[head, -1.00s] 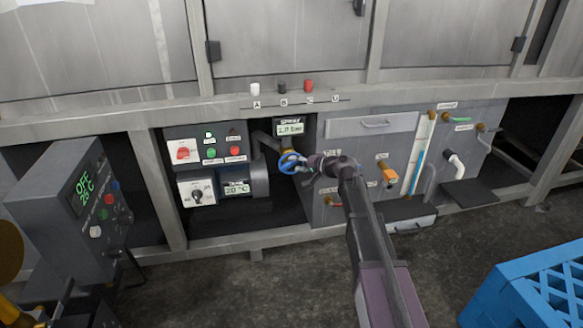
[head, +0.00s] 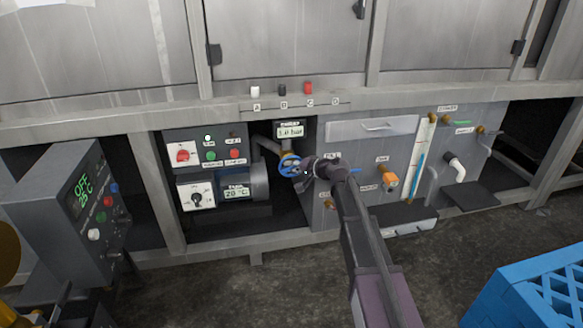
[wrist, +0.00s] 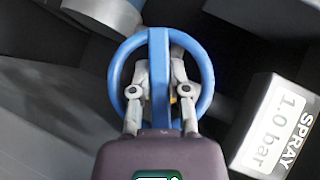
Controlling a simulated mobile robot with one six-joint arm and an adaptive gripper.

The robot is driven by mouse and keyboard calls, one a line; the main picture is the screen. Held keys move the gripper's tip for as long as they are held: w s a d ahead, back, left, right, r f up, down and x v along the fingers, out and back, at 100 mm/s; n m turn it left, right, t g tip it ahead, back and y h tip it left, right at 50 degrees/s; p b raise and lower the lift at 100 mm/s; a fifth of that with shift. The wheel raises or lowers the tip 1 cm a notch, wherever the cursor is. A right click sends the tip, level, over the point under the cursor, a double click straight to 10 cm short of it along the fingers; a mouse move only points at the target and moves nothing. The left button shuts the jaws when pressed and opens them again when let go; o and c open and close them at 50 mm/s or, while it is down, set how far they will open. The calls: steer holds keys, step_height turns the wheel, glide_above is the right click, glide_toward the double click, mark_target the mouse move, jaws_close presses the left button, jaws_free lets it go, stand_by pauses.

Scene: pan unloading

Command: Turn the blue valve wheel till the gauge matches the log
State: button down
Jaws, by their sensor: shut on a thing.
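The blue valve wheel (wrist: 204,62) fills the middle of the wrist view, with one spoke running upright through its centre. It also shows in the head view (head: 287,165), below the spray gauge. My gripper (wrist: 159,92) is shut on the wheel, with one finger on each side of the upright spoke. My gripper also shows in the head view (head: 300,168), at the right of the wheel. The spray gauge (wrist: 275,122) reads 1.0 bar in the wrist view, tilted; it is small in the head view (head: 290,130). No log is recognisable in these views.
A control panel (head: 207,147) with a red switch stands left of the wheel, above a dial and a tank display (head: 236,191) showing 20 °C. A grey box (head: 80,200) reads OFF 25 °C. A blue crate (head: 535,285) sits front right. The floor between is clear.

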steer(key=shift+f, duration=0.1)
steer(key=shift+f+m+y+b, duration=0.2)
steer(key=shift+m+y+b, duration=0.35)
steer(key=shift+b, duration=0.65)
steer(key=shift+r+m+y+b, duration=0.1)
steer(key=shift+m+y+b, duration=0.25)
steer(key=shift+y+b, duration=0.25)
steer(key=shift+r+m+t+y+b, duration=0.25)
steer(key=shift+m+t+b, duration=0.05)
steer(key=c, duration=0.6)
jaws_free()
steer(key=shift+r+p, duration=0.1)
steer(key=shift+p, duration=0.55)
